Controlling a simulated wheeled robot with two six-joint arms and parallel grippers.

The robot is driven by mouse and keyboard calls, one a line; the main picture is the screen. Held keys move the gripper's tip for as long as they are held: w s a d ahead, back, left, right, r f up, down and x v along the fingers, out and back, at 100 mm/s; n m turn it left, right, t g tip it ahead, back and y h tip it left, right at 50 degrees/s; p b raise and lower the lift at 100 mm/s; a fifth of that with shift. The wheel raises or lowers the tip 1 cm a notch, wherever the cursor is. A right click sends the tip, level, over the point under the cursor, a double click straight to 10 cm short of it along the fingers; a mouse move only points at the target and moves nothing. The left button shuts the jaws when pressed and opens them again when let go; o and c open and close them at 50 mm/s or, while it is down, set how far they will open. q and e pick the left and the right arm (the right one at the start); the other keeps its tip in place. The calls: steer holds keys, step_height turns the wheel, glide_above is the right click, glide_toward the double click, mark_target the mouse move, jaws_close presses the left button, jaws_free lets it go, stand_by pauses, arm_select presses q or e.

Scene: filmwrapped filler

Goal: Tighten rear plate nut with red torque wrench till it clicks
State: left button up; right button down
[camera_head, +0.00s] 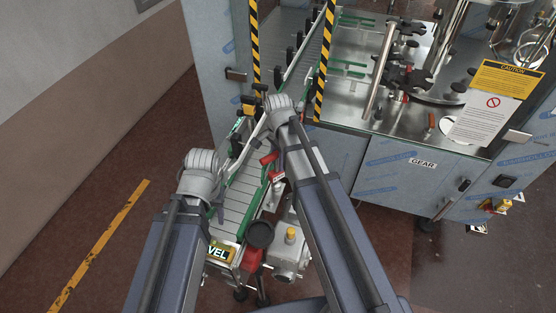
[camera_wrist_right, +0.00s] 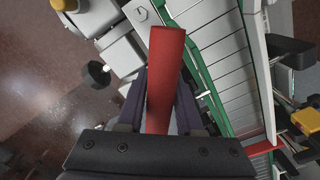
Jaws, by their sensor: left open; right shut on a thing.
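My right gripper (camera_wrist_right: 160,115) is shut on a red handle (camera_wrist_right: 165,75), taken to be the red torque wrench; it stands up between the dark fingers in the right wrist view. The wrench's working end cannot be made out. In the head view my right gripper (camera_head: 256,132) is above the conveyor, its fingers partly hidden by my wrist. A small red piece (camera_head: 268,158) shows beside it; I cannot tell whether it is the handle. My left gripper (camera_head: 218,206) is open and empty at the conveyor's left side. I cannot make out the rear plate nut.
The slatted conveyor (camera_head: 236,202) with green edges runs under both grippers into the steel machine (camera_head: 400,160). Yellow-black striped posts (camera_head: 325,62) flank its entry. A grey motor (camera_head: 290,250) and red part (camera_head: 252,258) sit near its front end. Floor at left is clear.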

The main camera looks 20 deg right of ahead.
steer(key=shift+m, duration=0.6)
steer(key=shift+n, duration=0.4)
steer(key=shift+r+p, duration=3.05)
steer(key=shift+r, duration=0.05)
steer(key=shift+d+f, duration=0.1)
